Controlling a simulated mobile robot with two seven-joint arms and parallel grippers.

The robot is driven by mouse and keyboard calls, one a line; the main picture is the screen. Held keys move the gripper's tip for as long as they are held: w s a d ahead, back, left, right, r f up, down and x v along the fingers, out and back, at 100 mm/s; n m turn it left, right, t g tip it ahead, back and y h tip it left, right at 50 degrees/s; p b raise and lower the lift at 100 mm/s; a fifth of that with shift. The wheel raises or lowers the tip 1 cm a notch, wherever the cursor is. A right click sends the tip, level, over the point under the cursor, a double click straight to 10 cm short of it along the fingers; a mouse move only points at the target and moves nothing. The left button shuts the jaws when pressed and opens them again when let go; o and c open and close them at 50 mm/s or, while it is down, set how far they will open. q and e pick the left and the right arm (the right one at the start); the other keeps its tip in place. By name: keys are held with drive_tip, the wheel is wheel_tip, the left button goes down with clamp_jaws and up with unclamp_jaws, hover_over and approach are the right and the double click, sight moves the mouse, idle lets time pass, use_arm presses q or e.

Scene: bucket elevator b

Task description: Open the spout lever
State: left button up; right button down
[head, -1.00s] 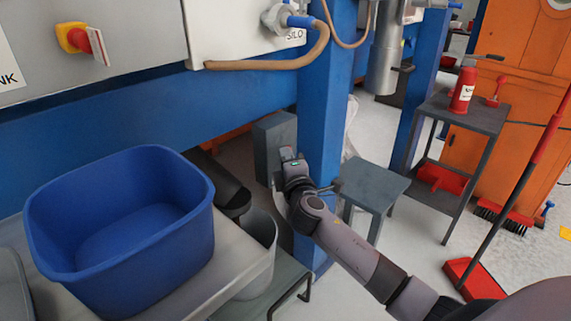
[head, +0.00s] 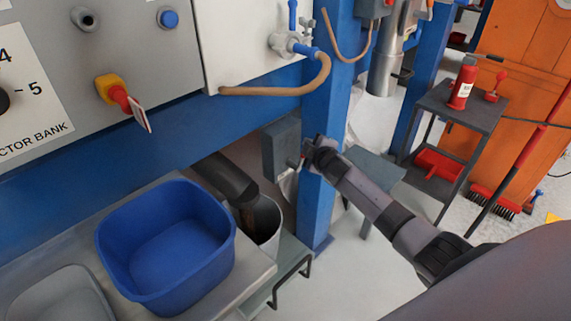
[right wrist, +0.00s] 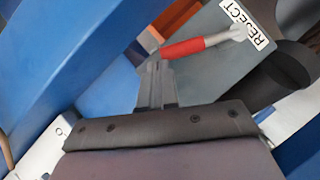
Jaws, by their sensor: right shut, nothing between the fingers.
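The spout lever has a red handle (right wrist: 185,48) and a silver stem, seen in the right wrist view. It is mounted on a grey box marked REJECT (right wrist: 218,62); the box (head: 281,146) also shows in the head view beside the blue post. My right gripper (right wrist: 155,64) is shut and empty, its tips close by the handle's free end. I cannot tell whether they touch it. In the head view my right gripper (head: 303,158) is beside the box, largely hiding the lever. A dark spout (head: 226,178) slants into a grey bucket (head: 270,228). My left gripper is out of view.
A blue tub (head: 165,250) stands on a grey bench left of the bucket. The blue post (head: 318,215) stands close to my right gripper.

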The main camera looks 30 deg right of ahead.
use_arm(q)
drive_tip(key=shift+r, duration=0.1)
use_arm(e)
drive_tip(key=shift+w+d, duration=0.35)
drive_tip(key=shift+d, duration=0.55)
